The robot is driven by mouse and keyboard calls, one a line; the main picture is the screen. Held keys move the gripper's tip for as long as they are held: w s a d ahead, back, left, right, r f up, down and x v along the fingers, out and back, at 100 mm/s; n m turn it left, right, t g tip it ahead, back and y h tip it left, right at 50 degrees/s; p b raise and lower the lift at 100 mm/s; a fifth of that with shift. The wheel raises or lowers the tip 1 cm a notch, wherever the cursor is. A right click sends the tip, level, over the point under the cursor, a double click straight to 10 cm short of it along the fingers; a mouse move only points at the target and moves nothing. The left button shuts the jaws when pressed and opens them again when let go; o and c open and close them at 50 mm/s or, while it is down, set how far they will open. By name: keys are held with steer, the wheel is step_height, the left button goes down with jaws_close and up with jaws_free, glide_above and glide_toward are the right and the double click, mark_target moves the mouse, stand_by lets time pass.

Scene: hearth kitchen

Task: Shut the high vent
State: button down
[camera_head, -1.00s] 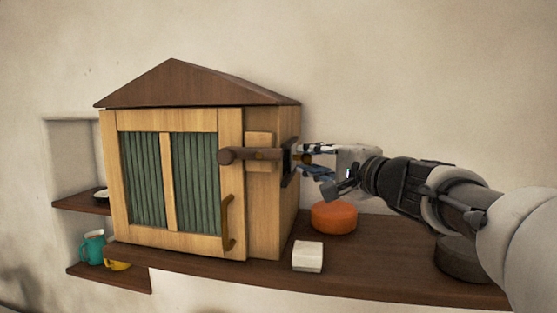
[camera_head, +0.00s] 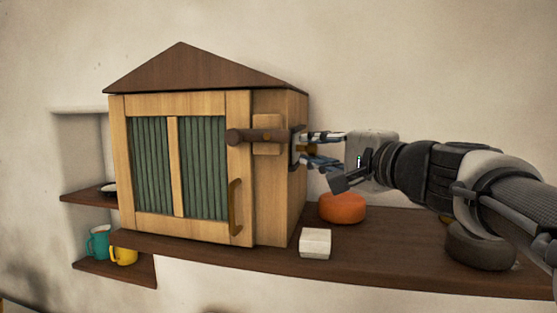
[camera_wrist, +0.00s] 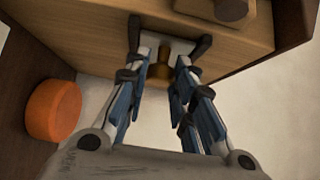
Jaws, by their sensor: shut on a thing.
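The house-shaped wooden cabinet (camera_head: 270,215) stands on the shelf. On its right side, in the head view, is a small fitting that I take for the high vent; the fingers partly hide it. In the wrist view a pale plate (camera_wrist: 178,46) and a brass-coloured piece (camera_wrist: 161,70) of this fitting show between the fingers. My gripper (camera_head: 304,148) is at the cabinet's right side, shut on the fitting's brass piece. The wrist view also shows my gripper (camera_wrist: 168,42) with its dark tips on either side of the plate. Whether the vent is open cannot be told.
A dark wooden bar (camera_head: 262,135) crosses the cabinet's front, above a curved door handle (camera_head: 236,207). An orange round block (camera_head: 342,208) and a white block (camera_head: 315,242) lie on the shelf (camera_head: 400,255) below my gripper. A dark round object (camera_head: 480,250) sits farther right.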

steer(key=shift+s+a+f, duration=0.1)
steer(key=shift+s+a, duration=0.05)
steer(key=shift+s, duration=0.15)
steer(key=shift+w, duration=0.1)
steer(key=c, duration=1.8)
jaws_free()
steer(key=shift+o, duration=2.3)
